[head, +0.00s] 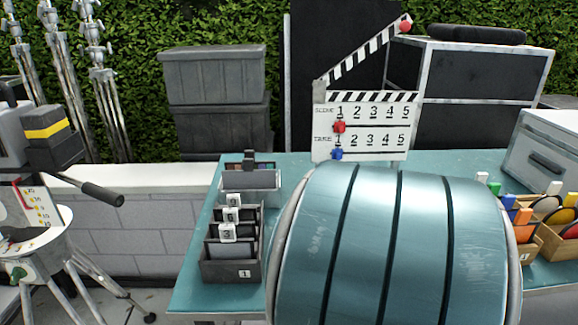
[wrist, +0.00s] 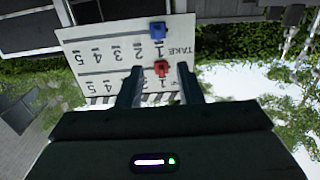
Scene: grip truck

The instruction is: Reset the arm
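The clapperboard (head: 365,130) stands upright at the back of the teal table, its striped stick (head: 368,50) raised. A red marker (head: 339,127) sits under the 1 of the SCENE row, and a blue marker (head: 337,154) under the 1 of the TAKE row. In the wrist view the board (wrist: 100,55) appears upside down, with the red marker (wrist: 160,69) and blue marker (wrist: 157,31). My gripper (wrist: 158,78) is open, its two fingers apart. The red marker shows between the fingertips, with gaps on both sides. My arm's large teal link hides my gripper in the head view.
A dark divided box (head: 230,270) with numbered cards stands on the table's left. Wooden trays (head: 555,240) of coloured pieces and a grey case (head: 545,150) are at right. A tripod (head: 40,240) stands left of the table. Bins (head: 215,75) and a black case (head: 470,95) are behind.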

